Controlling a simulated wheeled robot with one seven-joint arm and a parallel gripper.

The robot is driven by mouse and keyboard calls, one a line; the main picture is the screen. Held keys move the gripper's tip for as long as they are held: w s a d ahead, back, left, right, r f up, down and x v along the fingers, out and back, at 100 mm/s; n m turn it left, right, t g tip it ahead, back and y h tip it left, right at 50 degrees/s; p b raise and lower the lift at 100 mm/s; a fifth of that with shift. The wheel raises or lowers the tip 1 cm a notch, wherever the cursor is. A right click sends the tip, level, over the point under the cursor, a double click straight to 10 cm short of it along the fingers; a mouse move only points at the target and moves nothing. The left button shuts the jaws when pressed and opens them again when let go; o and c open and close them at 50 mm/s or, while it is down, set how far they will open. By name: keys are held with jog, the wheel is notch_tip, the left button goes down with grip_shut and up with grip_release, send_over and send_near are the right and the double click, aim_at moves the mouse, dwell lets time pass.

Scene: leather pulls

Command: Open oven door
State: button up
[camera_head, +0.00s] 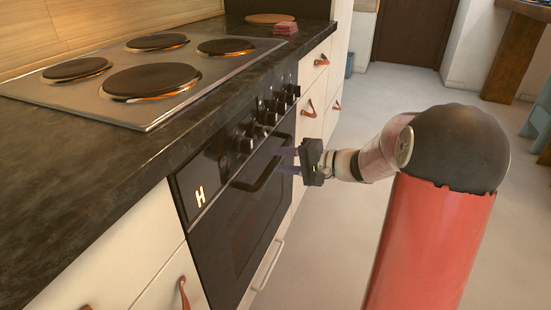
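The black oven (225,220) is built in under the counter, and its door looks shut. Its dark bar handle (258,178) runs along the top of the door, below a row of black knobs (268,110). My gripper (279,161) reaches in from the right, at the far part of the handle. Its two purplish fingers are apart, one above the other, with their tips at or very near the bar. I cannot tell whether they touch it or whether the bar lies between them.
The stove top (145,70) with several dark plates lies above the oven. White cabinets with leather pulls (183,293) flank it. A pale handle (269,264) is below the door. The floor (330,260) to the right is open around my arm.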

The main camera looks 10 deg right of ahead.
jog(key=shift+x, duration=0.95)
jog(key=shift+c, duration=0.5)
grip_shut()
